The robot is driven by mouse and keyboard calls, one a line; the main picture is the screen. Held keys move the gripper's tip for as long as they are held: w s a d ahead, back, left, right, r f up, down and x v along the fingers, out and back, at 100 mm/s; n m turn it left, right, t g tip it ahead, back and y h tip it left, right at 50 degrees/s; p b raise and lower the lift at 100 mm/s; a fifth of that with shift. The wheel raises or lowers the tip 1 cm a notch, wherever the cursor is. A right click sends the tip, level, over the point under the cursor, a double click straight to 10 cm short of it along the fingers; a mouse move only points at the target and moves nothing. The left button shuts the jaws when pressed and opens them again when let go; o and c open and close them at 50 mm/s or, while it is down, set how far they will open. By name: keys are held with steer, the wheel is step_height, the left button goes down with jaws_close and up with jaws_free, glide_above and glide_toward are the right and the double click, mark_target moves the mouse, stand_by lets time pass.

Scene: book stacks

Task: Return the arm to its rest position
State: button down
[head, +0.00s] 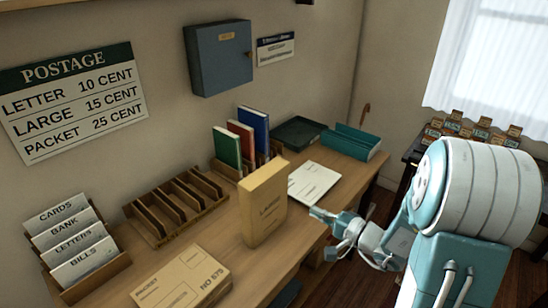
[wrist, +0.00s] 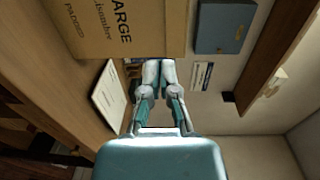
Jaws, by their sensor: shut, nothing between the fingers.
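My gripper (head: 328,214) is at the front edge of the wooden desk in the head view, just right of an upright tan packet marked LARGE (head: 264,205). In the wrist view my gripper (wrist: 160,66) has its fingers together with nothing between them. The LARGE packet (wrist: 125,25) fills the upper left of the wrist view, close to the fingers. My arm (head: 450,200) is bent and extended towards the desk from the right. I cannot tell whether the fingers touch the packet.
A flat packet (head: 182,281), a card sorter (head: 85,262), an empty slotted rack (head: 180,208), a book rack (head: 240,165), a white paper pad (head: 311,184) and a teal tray (head: 350,143) are on the desk (head: 222,234). A dark side table (head: 412,152) stands behind my arm.

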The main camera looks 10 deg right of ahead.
steer(key=s+a+r+n+g, duration=0.4)
steer(key=s+a+n+g, duration=0.5)
steer(key=s+a, duration=0.35)
steer(key=s+d+r+n+h, duration=0.1)
steer(key=s+d+r+h, duration=0.3)
steer(key=s+r+h, duration=0.2)
steer(key=s+h, duration=0.2)
steer(key=h, duration=0.2)
steer(key=shift+s+d+n+t, duration=0.15)
steer(key=shift+d+n+t, duration=0.15)
steer(key=shift+t, duration=0.1)
